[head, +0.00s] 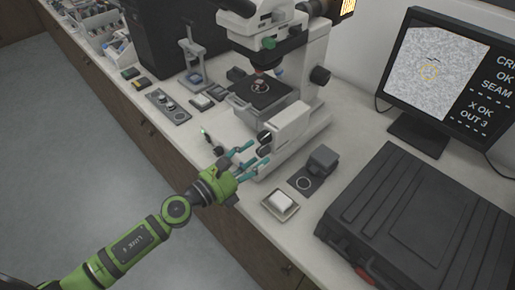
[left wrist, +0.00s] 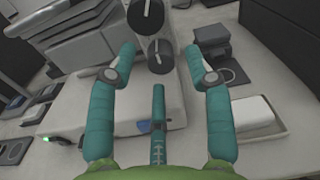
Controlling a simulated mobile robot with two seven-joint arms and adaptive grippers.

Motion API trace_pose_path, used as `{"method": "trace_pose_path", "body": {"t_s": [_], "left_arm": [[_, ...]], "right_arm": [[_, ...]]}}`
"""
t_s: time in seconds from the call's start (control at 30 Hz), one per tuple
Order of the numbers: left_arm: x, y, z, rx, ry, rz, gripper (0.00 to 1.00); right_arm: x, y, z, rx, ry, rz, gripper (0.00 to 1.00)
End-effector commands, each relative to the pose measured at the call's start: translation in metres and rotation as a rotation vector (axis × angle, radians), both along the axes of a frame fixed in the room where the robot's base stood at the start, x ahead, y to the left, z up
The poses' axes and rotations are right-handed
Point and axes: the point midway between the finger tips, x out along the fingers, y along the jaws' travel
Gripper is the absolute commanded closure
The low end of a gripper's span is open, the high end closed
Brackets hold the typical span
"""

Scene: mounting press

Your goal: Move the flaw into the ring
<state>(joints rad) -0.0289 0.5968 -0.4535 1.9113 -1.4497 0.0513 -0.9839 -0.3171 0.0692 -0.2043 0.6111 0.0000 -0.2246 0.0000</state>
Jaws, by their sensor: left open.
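The monitor screen (head: 437,72) shows a grey speckled picture with a thin yellow ring (head: 428,72). A small dark streak, the flaw (head: 434,60), shows at the ring's upper edge, a little above its middle. The white microscope (head: 290,125) has two dark knobs low on its side, an upper knob (head: 265,137) and a lower knob (head: 264,150). My left gripper (head: 257,154) is open, its teal fingers close to the lower knob. In the left wrist view the lower knob (left wrist: 159,55) shows between the spread fingertips; contact cannot be told. My right gripper is not in view.
A dark specimen stage (head: 262,92) sits under the lens. A white block in a tray (head: 281,203) and a dark block on a pad (head: 322,160) lie right of my gripper. A large black case (head: 420,215) fills the right side. Screen text includes "X OK" and "OUT 3".

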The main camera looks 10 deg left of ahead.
Motion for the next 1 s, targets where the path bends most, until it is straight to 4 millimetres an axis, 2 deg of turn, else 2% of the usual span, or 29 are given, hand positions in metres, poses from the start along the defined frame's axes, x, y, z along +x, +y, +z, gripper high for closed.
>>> {"method": "trace_pose_path", "body": {"t_s": [0.2, 0.4, 0.5, 0.63, 1.0], "left_arm": [[0.018, -0.012, 0.001, -0.002, 0.0, 0.0, 0.49], [0.02, -0.014, -0.001, -0.001, 0.002, 0.0, 0.49], [0.02, -0.014, -0.001, -0.001, 0.002, 0.0, 0.49], [0.02, -0.014, -0.001, -0.002, 0.002, 0.0, 1.0], [0.02, -0.014, 0.0, -0.027, 0.017, 0.0, 1.0]], "right_arm": [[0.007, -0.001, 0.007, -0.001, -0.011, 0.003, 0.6], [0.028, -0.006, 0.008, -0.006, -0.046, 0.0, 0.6], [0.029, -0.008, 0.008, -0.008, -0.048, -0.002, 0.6], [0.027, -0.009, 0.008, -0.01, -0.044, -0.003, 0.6], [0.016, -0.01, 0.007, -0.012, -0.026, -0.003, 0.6]]}}
